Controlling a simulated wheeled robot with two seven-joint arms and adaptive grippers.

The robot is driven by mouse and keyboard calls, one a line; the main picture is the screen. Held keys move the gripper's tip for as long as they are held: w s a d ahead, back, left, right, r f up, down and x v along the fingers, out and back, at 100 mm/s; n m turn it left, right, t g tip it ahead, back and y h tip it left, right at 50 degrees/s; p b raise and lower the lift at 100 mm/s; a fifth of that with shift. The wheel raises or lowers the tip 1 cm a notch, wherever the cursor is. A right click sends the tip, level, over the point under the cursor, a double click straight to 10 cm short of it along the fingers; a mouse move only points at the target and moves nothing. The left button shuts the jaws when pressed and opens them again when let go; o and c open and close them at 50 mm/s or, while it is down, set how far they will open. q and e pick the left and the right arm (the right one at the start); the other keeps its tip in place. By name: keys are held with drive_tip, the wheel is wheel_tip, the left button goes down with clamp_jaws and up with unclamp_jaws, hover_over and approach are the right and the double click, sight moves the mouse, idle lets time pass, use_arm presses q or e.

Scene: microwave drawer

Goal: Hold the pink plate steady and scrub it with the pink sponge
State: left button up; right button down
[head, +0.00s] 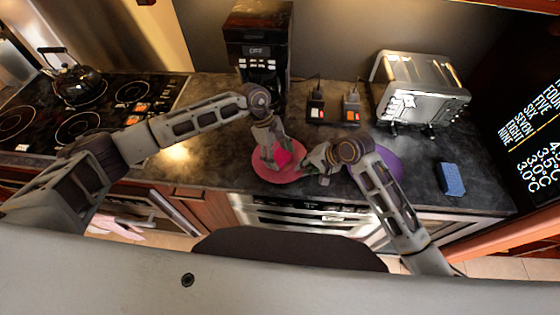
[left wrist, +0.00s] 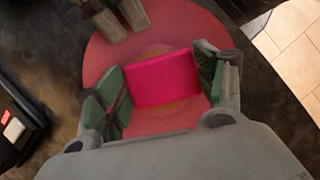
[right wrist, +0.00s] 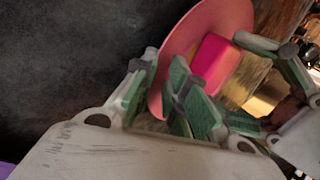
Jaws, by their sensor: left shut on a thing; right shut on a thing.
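The pink plate (head: 268,174) lies on the dark counter in front of the coffee maker; its rim also shows in the left wrist view (left wrist: 97,48) and the right wrist view (right wrist: 178,42). My left gripper (head: 274,158) is shut on the bright pink sponge (left wrist: 162,78), which it holds over the middle of the plate. The sponge (right wrist: 211,62) looks to be against the plate, but contact is partly hidden. My right gripper (right wrist: 160,88) is shut on the plate's rim, on the right side in the head view (head: 308,168).
A purple plate (head: 388,162) lies right of the pink one, partly behind my right arm. A blue sponge (head: 452,180) lies at the right. A coffee maker (head: 257,45), toaster (head: 420,85) and stovetop (head: 75,125) with kettle (head: 78,83) stand around. The counter's front edge is close.

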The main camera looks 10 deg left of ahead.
use_arm(q)
drive_tip(key=shift+w+d+f, duration=0.1)
drive_tip(key=shift+f, duration=0.05)
drive_tip(key=shift+w+d, duration=0.3)
drive_tip(key=shift+w, duration=0.2)
drive_tip(key=shift+s+a, duration=0.15)
drive_tip(key=shift+s+a, duration=0.35)
drive_tip(key=shift+s, duration=0.3)
drive_tip(key=shift+w+d, duration=0.15)
drive_tip(key=shift+w+d, duration=0.35)
drive_tip(key=shift+w, duration=0.3)
